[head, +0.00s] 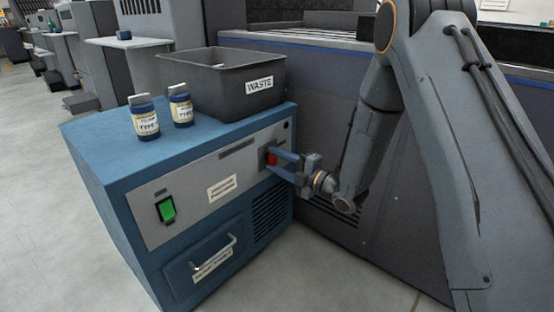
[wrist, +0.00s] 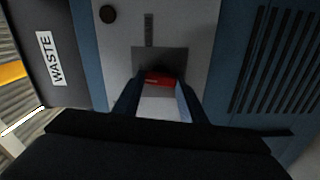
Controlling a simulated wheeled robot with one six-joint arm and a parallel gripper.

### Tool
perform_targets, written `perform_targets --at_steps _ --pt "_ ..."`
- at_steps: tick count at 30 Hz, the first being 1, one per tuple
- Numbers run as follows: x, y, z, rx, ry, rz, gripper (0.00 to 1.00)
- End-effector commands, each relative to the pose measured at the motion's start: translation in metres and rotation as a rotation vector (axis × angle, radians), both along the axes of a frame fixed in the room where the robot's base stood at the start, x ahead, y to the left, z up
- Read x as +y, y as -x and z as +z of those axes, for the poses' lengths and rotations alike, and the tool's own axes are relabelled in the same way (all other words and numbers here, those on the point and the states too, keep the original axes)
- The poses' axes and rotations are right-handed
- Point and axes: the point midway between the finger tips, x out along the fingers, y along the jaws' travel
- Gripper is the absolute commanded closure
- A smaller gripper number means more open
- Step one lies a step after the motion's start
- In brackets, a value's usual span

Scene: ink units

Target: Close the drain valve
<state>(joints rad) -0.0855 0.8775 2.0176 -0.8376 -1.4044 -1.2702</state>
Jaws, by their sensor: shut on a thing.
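The drain valve shows as a red handle (head: 272,159) on the grey front panel of the blue cabinet, near the panel's right end. My gripper (head: 277,163) reaches it from the right, with its fingers on either side of the handle. In the wrist view the red handle (wrist: 159,80) lies crosswise between the two dark blue fingertips (wrist: 159,92), in front of a dark grey plate (wrist: 160,60). The gripper is shut on the handle. The fingers hide the handle's ends.
A black WASTE bin (head: 220,85) and two TYPE bottles (head: 144,118) (head: 181,106) stand on the blue cabinet (head: 85,145). The front has a green switch (head: 166,208), a drawer handle (head: 215,255) and a vent (head: 270,212). A large grey machine (head: 390,235) stands close on the right. Floor at left is clear.

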Motion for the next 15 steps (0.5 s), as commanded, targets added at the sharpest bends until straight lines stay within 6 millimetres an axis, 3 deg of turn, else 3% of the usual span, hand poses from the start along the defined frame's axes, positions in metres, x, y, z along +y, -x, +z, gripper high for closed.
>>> perform_targets --at_steps 15 --pt "0.0004 0.0022 -0.0024 -0.101 0.083 0.003 0.85"
